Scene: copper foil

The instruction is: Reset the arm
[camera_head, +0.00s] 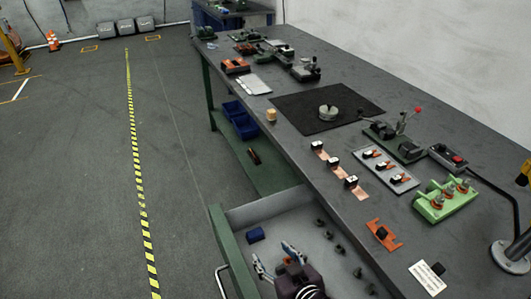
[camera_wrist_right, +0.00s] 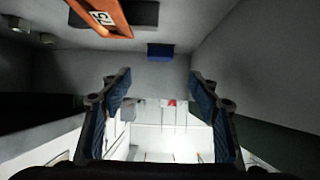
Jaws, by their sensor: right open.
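My right gripper (camera_head: 276,254) is low at the bottom of the head view, over or inside the open grey drawer (camera_head: 278,211) of the workbench. Its two blue-padded fingers are apart, with nothing between them. In the right wrist view the open fingers (camera_wrist_right: 160,88) spread to both sides. An orange part (camera_wrist_right: 105,17) marked "15" shows at the top of that view, beyond the fingers. A small blue block (camera_head: 256,235) lies in the drawer and also shows in the wrist view (camera_wrist_right: 160,51). My left gripper is not in view.
Several small dark pieces (camera_head: 340,250) lie in the drawer. The bench top (camera_head: 360,210) above carries a black mat (camera_head: 295,119), a green fixture (camera_head: 446,200), an orange bracket (camera_head: 383,235) and a lamp base (camera_head: 512,255). The floor (camera_head: 80,180) to the left is clear.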

